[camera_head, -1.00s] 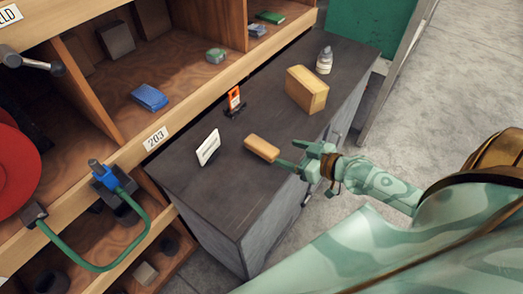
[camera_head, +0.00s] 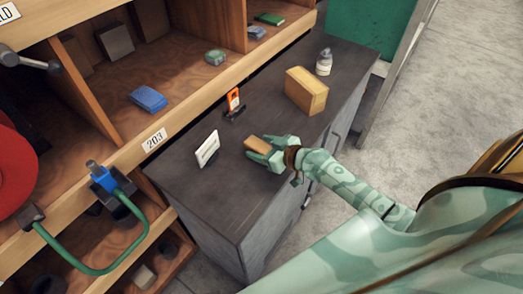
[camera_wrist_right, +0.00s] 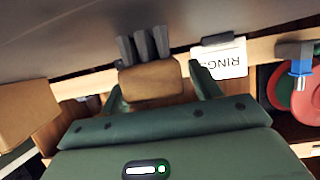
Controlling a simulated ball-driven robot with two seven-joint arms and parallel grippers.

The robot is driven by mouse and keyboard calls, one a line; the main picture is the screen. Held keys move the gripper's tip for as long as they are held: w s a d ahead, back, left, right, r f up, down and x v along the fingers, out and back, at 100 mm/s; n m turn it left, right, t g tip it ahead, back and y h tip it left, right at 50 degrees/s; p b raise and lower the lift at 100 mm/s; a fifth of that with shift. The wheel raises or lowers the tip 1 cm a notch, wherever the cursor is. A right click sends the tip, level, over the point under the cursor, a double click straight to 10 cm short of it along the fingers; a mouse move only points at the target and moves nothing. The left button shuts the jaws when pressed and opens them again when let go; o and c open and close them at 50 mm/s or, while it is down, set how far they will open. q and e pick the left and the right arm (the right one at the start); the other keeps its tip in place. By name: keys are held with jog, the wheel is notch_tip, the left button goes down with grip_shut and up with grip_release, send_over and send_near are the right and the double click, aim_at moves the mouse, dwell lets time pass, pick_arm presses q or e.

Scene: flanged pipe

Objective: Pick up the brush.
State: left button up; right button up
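The brush (camera_head: 256,145) has a tan wooden back and lies on the dark grey cabinet top. In the right wrist view, its brown back (camera_wrist_right: 150,80) shows with dark bristle tufts (camera_wrist_right: 145,45) toward the cabinet surface. My right gripper (camera_head: 263,149) is at the brush, with one finger on each side of it. In the wrist view a small gap shows between the right-hand finger and the brush, so the gripper looks open around it. My left gripper is not in view.
A white sign card (camera_head: 207,149) stands close by on the left. An orange tool (camera_head: 233,100) on a black stand, a cardboard-coloured box (camera_head: 306,90) and a bottle (camera_head: 324,62) stand farther back. Wooden shelving (camera_head: 190,103) runs along the cabinet's left side.

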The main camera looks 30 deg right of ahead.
jog(key=c, duration=1)
